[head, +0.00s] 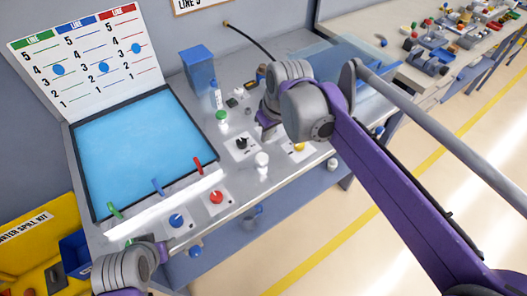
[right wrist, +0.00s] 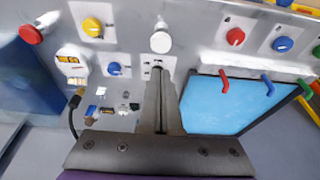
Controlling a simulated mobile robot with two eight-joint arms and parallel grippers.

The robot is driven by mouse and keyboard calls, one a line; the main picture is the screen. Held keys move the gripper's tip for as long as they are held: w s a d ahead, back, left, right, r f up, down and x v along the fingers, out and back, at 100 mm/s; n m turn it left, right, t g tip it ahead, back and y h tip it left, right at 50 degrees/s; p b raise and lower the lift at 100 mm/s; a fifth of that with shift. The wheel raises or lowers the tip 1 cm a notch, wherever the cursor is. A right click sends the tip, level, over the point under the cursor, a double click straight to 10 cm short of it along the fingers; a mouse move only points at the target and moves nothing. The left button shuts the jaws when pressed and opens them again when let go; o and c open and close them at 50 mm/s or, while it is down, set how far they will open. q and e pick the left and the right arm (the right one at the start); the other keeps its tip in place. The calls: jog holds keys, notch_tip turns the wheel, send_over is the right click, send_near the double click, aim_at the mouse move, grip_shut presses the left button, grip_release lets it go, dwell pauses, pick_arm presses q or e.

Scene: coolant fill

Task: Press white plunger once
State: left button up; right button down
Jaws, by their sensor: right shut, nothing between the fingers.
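The white plunger (head: 262,160) stands upright near the front edge of the metal bench in the head view. It also shows in the right wrist view (right wrist: 161,40), just beyond my fingertips. My right gripper (head: 266,128) is behind the plunger in the head view, its fingers partly hidden by its own wrist. In the right wrist view my right gripper (right wrist: 160,72) is shut and empty, with its tips pointing towards the plunger; contact is not visible. My left gripper (head: 163,250) is low at the left, by the bench's front edge; its fingers are too unclear to read.
A black knob (head: 241,142) is close behind. A blue tank (head: 140,145) with coloured levers fills the left.

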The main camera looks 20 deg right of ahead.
aim_at(262, 157)
jog(key=x, duration=0.8)
jog(key=shift+s+d+f, duration=0.15)
jog(key=shift+s, duration=0.2)
pick_arm(q)
jog(key=shift+s+f, duration=0.1)
jog(key=shift+f, duration=0.15)
pick_arm(e)
jog(key=shift+f, duration=0.65)
